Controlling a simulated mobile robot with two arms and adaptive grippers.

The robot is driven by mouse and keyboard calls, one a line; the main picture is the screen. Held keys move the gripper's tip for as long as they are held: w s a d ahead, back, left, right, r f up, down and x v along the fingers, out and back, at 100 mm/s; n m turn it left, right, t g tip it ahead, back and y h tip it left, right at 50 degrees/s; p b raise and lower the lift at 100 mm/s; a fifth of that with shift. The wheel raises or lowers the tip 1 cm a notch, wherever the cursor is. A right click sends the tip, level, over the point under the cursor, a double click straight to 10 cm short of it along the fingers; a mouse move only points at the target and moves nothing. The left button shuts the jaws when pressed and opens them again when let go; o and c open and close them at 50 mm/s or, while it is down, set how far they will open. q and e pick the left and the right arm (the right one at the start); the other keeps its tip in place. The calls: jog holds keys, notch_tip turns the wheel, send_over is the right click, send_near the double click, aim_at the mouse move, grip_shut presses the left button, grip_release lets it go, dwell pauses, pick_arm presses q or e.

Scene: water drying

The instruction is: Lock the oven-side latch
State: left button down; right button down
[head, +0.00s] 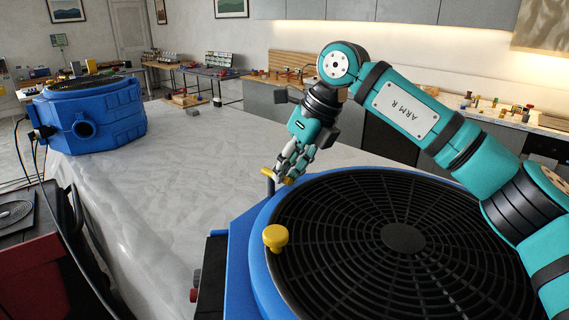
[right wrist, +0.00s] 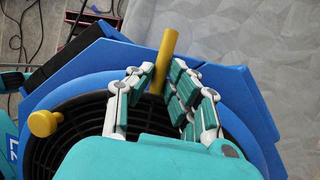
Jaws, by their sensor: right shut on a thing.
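A blue round machine with a black grille (head: 350,265) stands on the counter in the front right of the head view; its grille also shows in the right wrist view (right wrist: 80,125). A yellow bar-shaped latch handle (head: 267,173) sits at its far rim, and it stands between the fingers in the right wrist view (right wrist: 167,52). My right gripper (head: 284,177) is shut on this yellow handle; the fingers hide its lower part. A yellow knob (head: 275,237) sits on the left rim, apart from the gripper, and also shows in the right wrist view (right wrist: 44,123). My left gripper is not in view.
A second blue machine (head: 95,118) stands at the far left of the counter. The pale counter (head: 165,190) between the machines is clear. Dark cables (head: 75,240) and a red box (head: 35,280) lie at the left. Workbenches and cabinets line the back.

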jog(key=shift+w+r+n, duration=0.1)
jog(key=shift+n, duration=0.2)
jog(key=c, duration=1.6)
grip_release()
jog(key=shift+o, duration=0.2)
jog(key=v, duration=1.2)
jog(key=shift+w+d, duration=0.1)
